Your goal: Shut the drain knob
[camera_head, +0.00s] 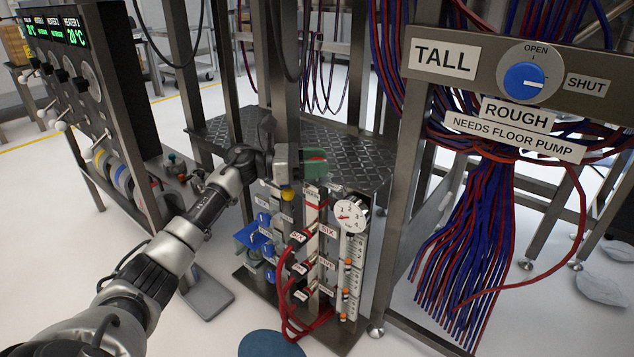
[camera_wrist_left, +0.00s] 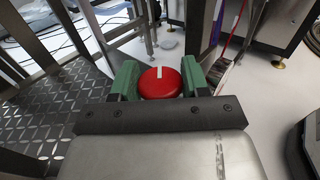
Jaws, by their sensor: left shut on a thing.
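A round red knob (camera_wrist_left: 160,83) with a white pointer line shows in the left wrist view. I take it to be the drain knob, but its label is not readable. My left gripper (camera_head: 316,163) is shut on it, with a green finger on each side. In the left wrist view the white line points toward the top of the picture. In the head view the gripper is above the valve panel, and the fingers mostly hide the knob. My right gripper is not in view.
A blue knob (camera_head: 524,80) marked OPEN and SHUT sits on the TALL frame at the right. Red and blue cables (camera_head: 480,220) hang below it. A heater panel (camera_head: 75,70) stands at the left. A gauge (camera_head: 350,214) and red hoses (camera_head: 290,290) are below my gripper.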

